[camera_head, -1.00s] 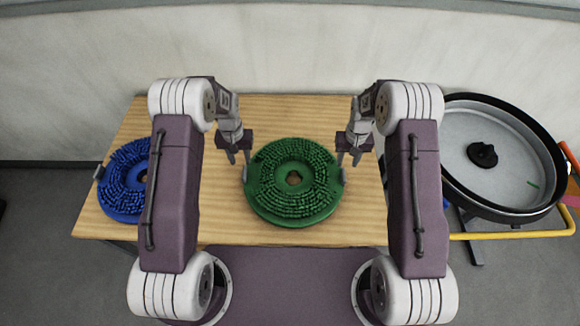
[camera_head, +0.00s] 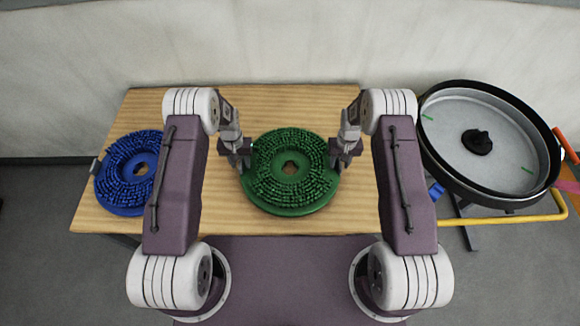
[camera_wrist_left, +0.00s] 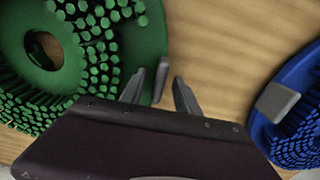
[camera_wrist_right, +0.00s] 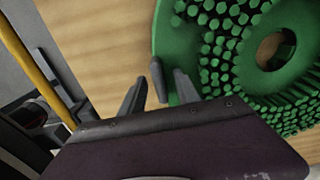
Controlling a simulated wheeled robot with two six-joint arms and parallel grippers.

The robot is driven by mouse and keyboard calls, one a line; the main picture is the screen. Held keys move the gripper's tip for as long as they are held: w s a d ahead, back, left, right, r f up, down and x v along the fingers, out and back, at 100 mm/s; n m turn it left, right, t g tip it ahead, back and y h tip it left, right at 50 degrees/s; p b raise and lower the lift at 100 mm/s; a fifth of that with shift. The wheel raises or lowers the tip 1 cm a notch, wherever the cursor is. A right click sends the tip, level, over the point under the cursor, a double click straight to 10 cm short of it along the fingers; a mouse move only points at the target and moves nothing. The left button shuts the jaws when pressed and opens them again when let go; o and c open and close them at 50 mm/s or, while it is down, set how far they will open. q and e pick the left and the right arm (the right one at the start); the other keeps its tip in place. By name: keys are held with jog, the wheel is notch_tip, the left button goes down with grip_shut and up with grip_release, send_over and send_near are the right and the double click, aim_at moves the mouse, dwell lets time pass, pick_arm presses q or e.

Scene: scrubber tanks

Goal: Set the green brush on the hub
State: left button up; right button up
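The green brush (camera_head: 290,201), a round bristled disc with a centre hole, lies on the wooden table between my grippers. My left gripper (camera_head: 240,160) is at its left edge. In the left wrist view the open fingers (camera_wrist_left: 158,92) stand either side of a small grey lug (camera_wrist_left: 162,78) at the brush's rim. My right gripper (camera_head: 343,158) is at the right edge. In the right wrist view its open fingers (camera_wrist_right: 159,90) likewise straddle a grey lug (camera_wrist_right: 157,78). Gaps show beside both lugs. The black hub (camera_head: 477,142) is in the middle of the round tank.
A blue brush (camera_head: 122,200) lies at the table's left, partly behind my left arm. The grey tank (camera_head: 460,110) with a dark rim stands right of the table (camera_head: 285,98). A yellow bar (camera_head: 500,219) runs along its front. The wall is behind.

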jog(key=shift+s, duration=0.1)
pick_arm(q)
grip_shut()
pick_arm(e)
grip_shut()
pick_arm(q)
jog(key=shift+r, duration=0.1)
dwell(1.1)
